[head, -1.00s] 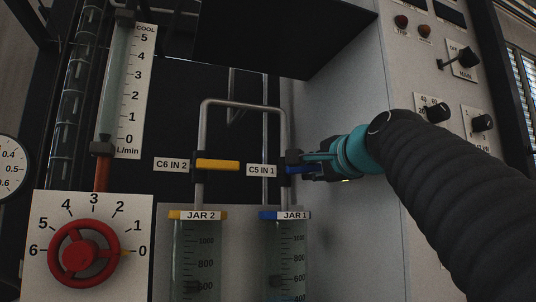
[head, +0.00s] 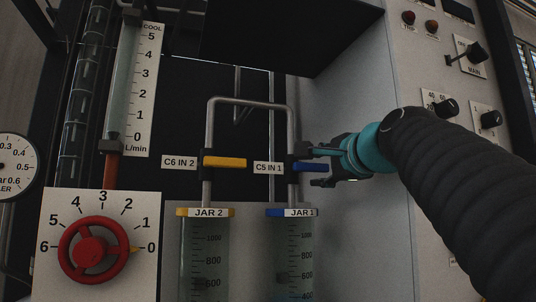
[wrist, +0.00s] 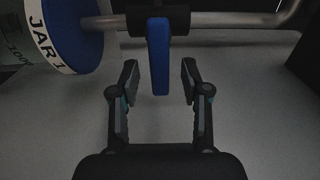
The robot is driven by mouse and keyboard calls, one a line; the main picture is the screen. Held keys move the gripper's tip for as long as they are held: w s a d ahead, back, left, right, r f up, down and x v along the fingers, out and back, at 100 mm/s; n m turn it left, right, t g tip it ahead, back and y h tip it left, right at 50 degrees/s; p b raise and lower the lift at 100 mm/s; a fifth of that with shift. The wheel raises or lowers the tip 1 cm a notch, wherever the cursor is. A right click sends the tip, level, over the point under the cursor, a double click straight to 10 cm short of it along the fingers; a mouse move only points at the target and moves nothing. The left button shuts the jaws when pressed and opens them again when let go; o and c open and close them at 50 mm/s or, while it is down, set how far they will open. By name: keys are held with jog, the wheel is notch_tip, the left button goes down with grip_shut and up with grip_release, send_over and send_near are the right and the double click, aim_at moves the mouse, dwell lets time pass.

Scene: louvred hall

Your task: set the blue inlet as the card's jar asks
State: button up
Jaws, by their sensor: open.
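The blue inlet handle (head: 311,167) labelled C5 IN 1 sits on the pipe above the blue-capped JAR 1 (head: 293,250) and points level to the right in the head view. My gripper (head: 322,167) is open around its free end, one finger above and one below. In the wrist view the blue handle (wrist: 158,60) stands between the two spread fingertips of my gripper (wrist: 159,77), with a gap visible on each side. No card naming a jar can be made out.
A level yellow handle (head: 225,162) labelled C6 IN 2 sits left, above JAR 2 (head: 205,255). A red handwheel (head: 92,250) points near 0. A dark overhanging box (head: 285,35) is above; a knob panel (head: 450,75) stands right.

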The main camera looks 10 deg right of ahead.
jog(key=s+d+b, duration=0.1)
jog(key=s, duration=0.5)
jog(key=shift+s+d+r, duration=0.1)
jog(key=shift+r, duration=0.1)
notch_tip(320, 180, up, 10)
jog(key=shift+f, duration=0.25)
dwell(0.9)
jog(key=shift+c, duration=0.3)
dwell(1.0)
